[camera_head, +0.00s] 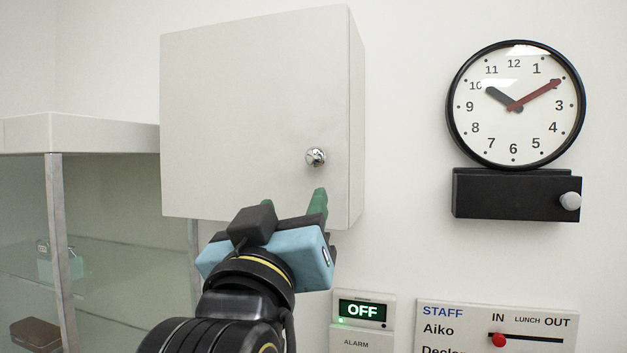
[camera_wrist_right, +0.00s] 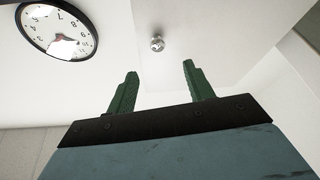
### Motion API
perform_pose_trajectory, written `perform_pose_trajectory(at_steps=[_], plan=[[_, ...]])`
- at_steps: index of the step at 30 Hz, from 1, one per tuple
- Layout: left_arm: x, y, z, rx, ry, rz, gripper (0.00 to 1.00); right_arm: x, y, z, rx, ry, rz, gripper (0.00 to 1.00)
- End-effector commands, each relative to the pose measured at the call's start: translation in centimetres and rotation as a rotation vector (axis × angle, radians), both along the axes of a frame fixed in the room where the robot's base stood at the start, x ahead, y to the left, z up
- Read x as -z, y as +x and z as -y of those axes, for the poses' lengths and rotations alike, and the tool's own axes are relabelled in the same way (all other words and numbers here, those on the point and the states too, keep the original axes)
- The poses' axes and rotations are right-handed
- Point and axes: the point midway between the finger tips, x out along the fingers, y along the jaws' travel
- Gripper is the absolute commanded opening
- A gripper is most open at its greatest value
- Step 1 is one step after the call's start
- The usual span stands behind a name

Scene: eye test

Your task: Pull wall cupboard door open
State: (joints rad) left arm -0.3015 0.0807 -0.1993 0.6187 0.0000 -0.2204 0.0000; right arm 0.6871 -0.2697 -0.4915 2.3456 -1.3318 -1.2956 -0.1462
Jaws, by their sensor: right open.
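The white wall cupboard (camera_head: 250,110) hangs on the wall with its door shut. Its round chrome knob (camera_head: 316,157) sits near the door's lower right corner. My right gripper (camera_head: 292,199) is just below the knob in the head view, with green fingers apart and nothing between them. In the right wrist view, the open fingers of this gripper (camera_wrist_right: 158,80) point toward the knob (camera_wrist_right: 157,43), which shows beyond the fingertips and between their lines, apart from both. The wrist hides nothing of the knob. My left gripper is not in view.
A round clock (camera_head: 515,125) hangs to the right above a black box (camera_head: 510,195) with a grey knob. An alarm panel (camera_head: 362,340) reading OFF and a staff board (camera_head: 455,335) are below. A glass cabinet (camera_head: 90,135) stands at left.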

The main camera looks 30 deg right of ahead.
Motion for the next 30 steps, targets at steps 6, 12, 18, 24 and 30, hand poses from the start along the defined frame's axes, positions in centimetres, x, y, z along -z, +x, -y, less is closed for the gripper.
perform_pose_trajectory(at_steps=[6,12,18,24,30], plan=[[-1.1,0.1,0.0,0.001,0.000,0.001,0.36,-1.6,0.9,1.4,0.015,-0.004,0.016,0.52],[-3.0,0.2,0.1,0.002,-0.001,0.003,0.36,-3.3,3.6,4.1,0.017,-0.006,0.015,0.52],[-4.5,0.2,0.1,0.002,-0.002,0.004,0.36,-4.8,6.3,6.7,0.016,-0.004,0.015,0.52],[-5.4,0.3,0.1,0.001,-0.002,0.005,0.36,-5.4,8.0,8.2,0.012,-0.002,0.015,0.52],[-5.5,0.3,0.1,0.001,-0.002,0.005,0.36,-5.5,8.5,8.7,0.011,-0.001,0.015,0.52]])
